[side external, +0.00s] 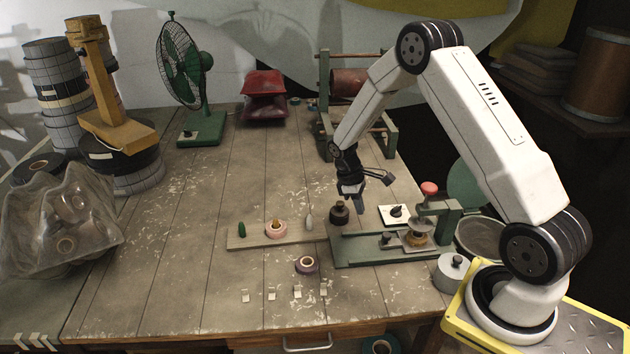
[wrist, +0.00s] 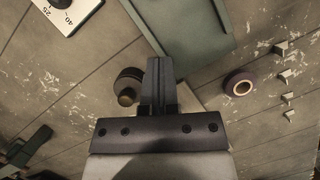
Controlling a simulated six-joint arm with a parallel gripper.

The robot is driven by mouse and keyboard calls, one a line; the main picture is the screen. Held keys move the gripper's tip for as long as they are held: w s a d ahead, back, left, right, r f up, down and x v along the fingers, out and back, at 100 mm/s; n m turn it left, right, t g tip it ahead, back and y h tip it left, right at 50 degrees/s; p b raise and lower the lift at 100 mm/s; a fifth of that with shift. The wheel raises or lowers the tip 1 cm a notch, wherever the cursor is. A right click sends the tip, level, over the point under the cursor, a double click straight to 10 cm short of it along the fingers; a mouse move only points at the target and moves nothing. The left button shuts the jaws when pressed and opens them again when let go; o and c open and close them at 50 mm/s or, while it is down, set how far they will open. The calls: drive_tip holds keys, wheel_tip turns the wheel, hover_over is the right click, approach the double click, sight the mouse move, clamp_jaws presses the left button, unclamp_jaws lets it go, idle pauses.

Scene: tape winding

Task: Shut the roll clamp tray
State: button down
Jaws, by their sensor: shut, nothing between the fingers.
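The green tape-winding unit (side external: 375,257) stands on the right of the bench in the side view. A metal plate with a tan roll (side external: 418,238) on it sits at its right end, beside a red-knobbed post (side external: 429,188). I cannot tell for certain which part is the clamp tray or how far out it is. My gripper (side external: 360,206) hangs behind the unit's left end, pointing down, shut and empty.
A dark brass-topped knob piece (side external: 339,213) stands close left of my gripper. A white dial card (side external: 401,215) lies behind the unit. A purple tape roll (side external: 307,265) and several small clips (side external: 297,292) lie in front. A wooden strip (side external: 255,240) holds small items.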

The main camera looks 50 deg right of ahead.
drive_tip(key=v, duration=0.4)
drive_tip(key=shift+w+r, duration=0.1)
drive_tip(key=shift+r, duration=0.25)
drive_tip(key=shift+a, duration=0.1)
drive_tip(key=s+a+r+m+t, duration=0.1)
drive_tip(key=s+a+r+t, duration=0.2)
drive_tip(key=s+a, duration=0.3)
drive_tip(key=s+a+r+m+t+y, duration=0.1)
drive_tip(key=s+a+r, duration=0.4)
drive_tip(key=a, duration=0.6)
drive_tip(key=shift+s+a+m+t, duration=0.45)
drive_tip(key=shift+m+t, duration=0.35)
drive_tip(key=shift+t, duration=0.2)
